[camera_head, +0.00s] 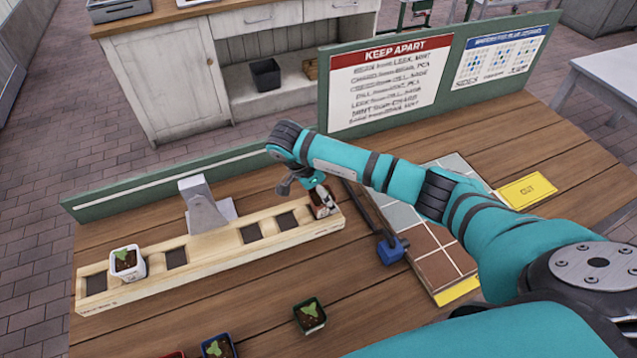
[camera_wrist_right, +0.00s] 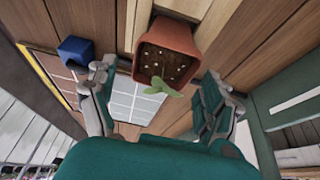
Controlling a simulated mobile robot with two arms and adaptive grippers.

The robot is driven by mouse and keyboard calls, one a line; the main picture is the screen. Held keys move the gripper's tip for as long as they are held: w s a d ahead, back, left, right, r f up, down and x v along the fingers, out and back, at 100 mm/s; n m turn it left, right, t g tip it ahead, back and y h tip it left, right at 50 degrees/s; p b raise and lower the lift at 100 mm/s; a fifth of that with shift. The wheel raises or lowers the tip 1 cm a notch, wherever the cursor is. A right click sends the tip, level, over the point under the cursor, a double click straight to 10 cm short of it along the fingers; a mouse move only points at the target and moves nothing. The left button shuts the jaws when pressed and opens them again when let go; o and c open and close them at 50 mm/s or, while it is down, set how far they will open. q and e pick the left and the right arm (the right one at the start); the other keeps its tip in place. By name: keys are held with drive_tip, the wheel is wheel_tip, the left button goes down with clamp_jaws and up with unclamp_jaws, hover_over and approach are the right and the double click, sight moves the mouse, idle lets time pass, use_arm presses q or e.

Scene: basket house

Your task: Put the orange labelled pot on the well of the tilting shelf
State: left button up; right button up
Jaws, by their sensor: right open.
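The tilting shelf (camera_head: 215,243) is a long pale wooden beam with a row of dark square wells and a grey pivot bracket at its middle. A terracotta-orange pot (camera_head: 321,209) with a seedling is at the shelf's right end, partly hidden by my right gripper (camera_head: 308,188). In the wrist view the orange pot (camera_wrist_right: 165,40) shows soil and a green leaf. My right gripper (camera_wrist_right: 158,72) is open there, with one finger on each side of the pot. I cannot tell whether a finger touches it. My left gripper is not in view.
A white pot (camera_head: 127,264) sits near the shelf's left end. A dark green pot (camera_head: 310,316) and a blue pot (camera_head: 217,347) stand on the table in front. A blue block (camera_head: 392,250) is beside the tiled board (camera_head: 432,265). A green sign board (camera_head: 440,75) stands behind.

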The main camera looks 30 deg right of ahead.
sight(316, 196)
drive_tip(key=b+v, duration=0.2)
drive_tip(key=v, duration=0.2)
drive_tip(key=shift+w+a+r, duration=0.15)
drive_tip(key=shift+a+r, duration=0.05)
drive_tip(key=shift+r, duration=0.1)
drive_tip(key=v, duration=0.7)
drive_tip(key=shift+p, duration=0.3)
